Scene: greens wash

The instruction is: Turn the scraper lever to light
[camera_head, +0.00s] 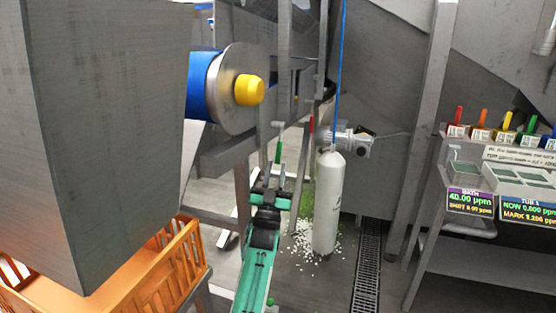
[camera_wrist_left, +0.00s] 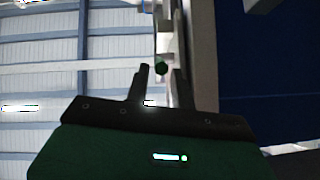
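My left arm reaches up from the bottom middle of the head view, and its gripper (camera_head: 271,183) is just below a thin upright green handle (camera_head: 279,151) with a grey crosspiece on top. A red-tipped upright piece (camera_head: 311,124) stands to its right. I cannot tell which of these is the scraper lever, and no light mark is readable. My right gripper is not in view.
A blue belt roller with a yellow cap (camera_head: 249,89) is above left of the gripper. An orange crate (camera_head: 160,270) is lower left. A bench with ppm displays (camera_head: 470,202) is at right, beyond a floor drain (camera_head: 367,270).

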